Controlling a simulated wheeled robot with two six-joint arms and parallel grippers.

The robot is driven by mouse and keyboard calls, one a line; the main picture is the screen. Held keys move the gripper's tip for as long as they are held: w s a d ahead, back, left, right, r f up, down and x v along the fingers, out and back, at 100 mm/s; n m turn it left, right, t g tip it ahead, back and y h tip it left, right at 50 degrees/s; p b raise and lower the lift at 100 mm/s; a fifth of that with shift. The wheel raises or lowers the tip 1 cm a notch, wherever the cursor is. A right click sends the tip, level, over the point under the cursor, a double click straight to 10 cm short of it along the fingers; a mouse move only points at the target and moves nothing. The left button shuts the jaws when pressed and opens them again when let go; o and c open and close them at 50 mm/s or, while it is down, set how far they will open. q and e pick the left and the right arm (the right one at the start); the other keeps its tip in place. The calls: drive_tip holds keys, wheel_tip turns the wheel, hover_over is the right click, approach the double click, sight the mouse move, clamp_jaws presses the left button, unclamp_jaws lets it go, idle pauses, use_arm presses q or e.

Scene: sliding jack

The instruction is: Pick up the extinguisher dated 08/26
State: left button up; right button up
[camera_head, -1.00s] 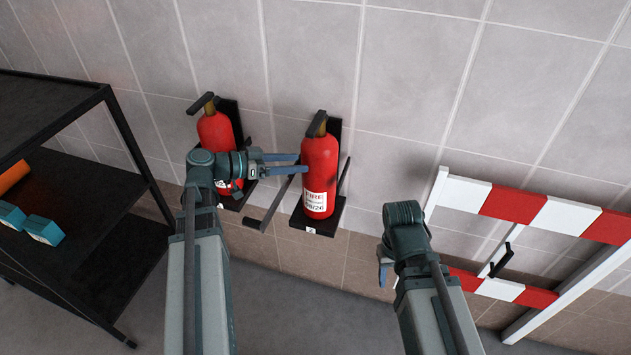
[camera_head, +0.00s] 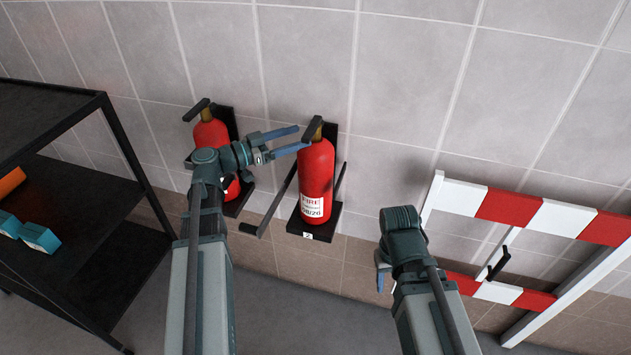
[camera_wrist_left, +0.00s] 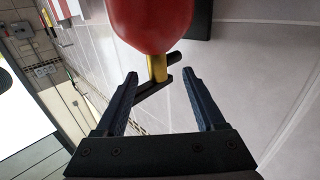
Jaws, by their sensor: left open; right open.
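Two red extinguishers hang in black wall brackets. In the left wrist view, the red body (camera_wrist_left: 150,22), yellow neck (camera_wrist_left: 157,68) and black handle appear inverted, ahead of and between the open fingers (camera_wrist_left: 160,79). My right gripper (camera_head: 381,278) is low, away from both extinguishers.
The right bracket (camera_head: 322,224) has a black arm swung out on its left side. A black shelf rack (camera_head: 95,190) with orange and teal items stands at the left. A red-and-white barrier (camera_head: 510,206) stands at the right. Bare tiled wall lies above the extinguishers.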

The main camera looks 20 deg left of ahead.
use_arm(q)
drive_tip(key=shift+w+d, duration=0.3)
drive_tip(key=shift+d, duration=0.1)
drive_tip(key=x, duration=0.5)
drive_tip(key=shift+d+f+b, duration=0.1)
drive_tip(key=shift+f+b, duration=0.2)
drive_tip(key=shift+f, duration=0.05)
drive_tip(key=shift+s, duration=0.1)
clamp_jaws()
idle(0.8)
drive_tip(key=shift+r, duration=0.1)
